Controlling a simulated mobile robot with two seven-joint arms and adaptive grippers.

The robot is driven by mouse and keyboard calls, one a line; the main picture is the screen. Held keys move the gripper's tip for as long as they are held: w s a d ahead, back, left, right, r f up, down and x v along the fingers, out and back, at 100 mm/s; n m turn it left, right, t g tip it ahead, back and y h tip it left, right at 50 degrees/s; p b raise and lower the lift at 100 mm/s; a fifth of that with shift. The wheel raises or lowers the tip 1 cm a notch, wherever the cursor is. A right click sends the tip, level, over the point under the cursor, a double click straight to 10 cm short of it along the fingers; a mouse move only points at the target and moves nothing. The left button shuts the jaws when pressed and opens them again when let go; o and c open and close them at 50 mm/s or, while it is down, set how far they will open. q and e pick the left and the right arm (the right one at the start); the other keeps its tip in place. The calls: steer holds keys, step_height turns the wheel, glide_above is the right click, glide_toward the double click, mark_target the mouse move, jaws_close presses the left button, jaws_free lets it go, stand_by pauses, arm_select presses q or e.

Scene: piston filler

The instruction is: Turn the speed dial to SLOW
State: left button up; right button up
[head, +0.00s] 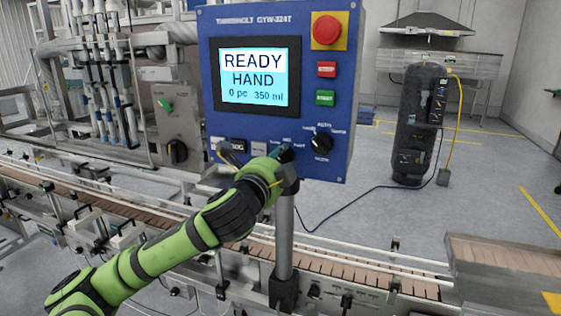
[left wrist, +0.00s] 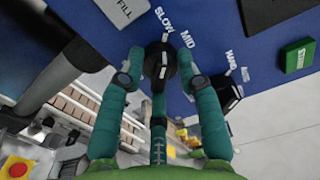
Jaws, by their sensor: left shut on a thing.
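The blue control panel (head: 215,60) stands on a grey post. My left gripper (head: 282,153) is at its lower edge, its teal fingers shut on the black speed dial (left wrist: 160,62). In the left wrist view one finger (left wrist: 115,105) is on the left of the dial and another on the right, with a third below it. The SLOW label (left wrist: 165,18) is just above the dial and the MID label (left wrist: 188,39) is up to the right. White marks on the dial line up roughly towards SLOW; the exact setting is hard to tell.
A second black selector (head: 321,142) is close to the right of the gripper. The green button (head: 325,98), red button (head: 326,69) and red emergency stop (head: 327,30) are above it. The screen (head: 253,75) reads READY, HAND. A conveyor (head: 340,272) runs below.

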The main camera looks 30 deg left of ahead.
arm_select(q)
steer(key=o, duration=1.1)
steer(key=shift+o, duration=0.2)
steer(key=shift+r, duration=0.1)
step_height(320, 180, up, 10)
steer(key=shift+f, duration=0.1)
